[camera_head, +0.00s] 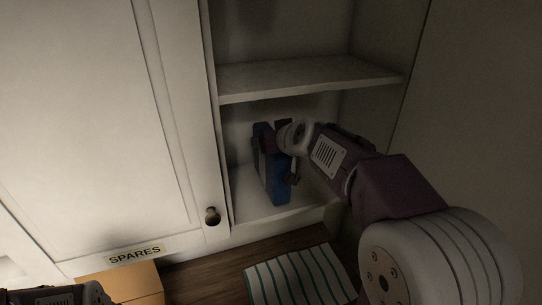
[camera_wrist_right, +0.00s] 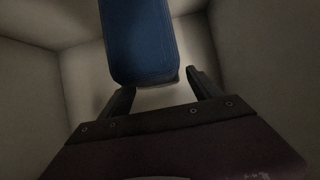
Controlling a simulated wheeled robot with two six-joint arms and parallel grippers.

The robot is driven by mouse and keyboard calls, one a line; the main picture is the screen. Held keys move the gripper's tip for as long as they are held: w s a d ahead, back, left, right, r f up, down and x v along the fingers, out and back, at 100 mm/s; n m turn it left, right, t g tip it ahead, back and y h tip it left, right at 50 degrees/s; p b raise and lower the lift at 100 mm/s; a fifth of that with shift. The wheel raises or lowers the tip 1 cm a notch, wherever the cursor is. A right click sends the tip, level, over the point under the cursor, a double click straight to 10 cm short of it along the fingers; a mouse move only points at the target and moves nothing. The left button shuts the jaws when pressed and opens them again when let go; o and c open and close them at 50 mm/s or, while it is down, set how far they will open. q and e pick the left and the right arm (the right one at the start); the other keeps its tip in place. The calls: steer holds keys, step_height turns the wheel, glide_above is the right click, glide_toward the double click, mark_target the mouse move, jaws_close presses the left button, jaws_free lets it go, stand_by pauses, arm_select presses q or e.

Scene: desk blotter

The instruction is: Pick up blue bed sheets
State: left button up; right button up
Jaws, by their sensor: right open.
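The blue bed sheets (camera_head: 272,178) form a narrow folded bundle standing on the lower shelf of the open cupboard. My right gripper (camera_head: 281,157) reaches into this compartment from the right and is at the bundle, covering part of it. In the right wrist view the rounded end of the blue sheets (camera_wrist_right: 141,42) lies between and just beyond the open fingers (camera_wrist_right: 160,82). A gap shows on the right finger's side; whether the left finger touches the bundle is unclear. Part of my left arm shows at the bottom left corner, but its gripper is out of view.
A shelf board (camera_head: 310,77) lies above my right gripper, and the cupboard's side walls are close. A white door (camera_head: 110,110) with a dark knob is on the left. A SPARES label (camera_head: 135,254), a cardboard box (camera_head: 122,284) and a striped mat (camera_head: 300,278) are below.

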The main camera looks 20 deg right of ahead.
steer(key=shift+x, duration=1)
steer(key=shift+c, duration=0.6)
steer(key=shift+s+r, duration=0.1)
steer(key=shift+s, duration=0.1)
jaws_close()
steer(key=shift+d, duration=0.1)
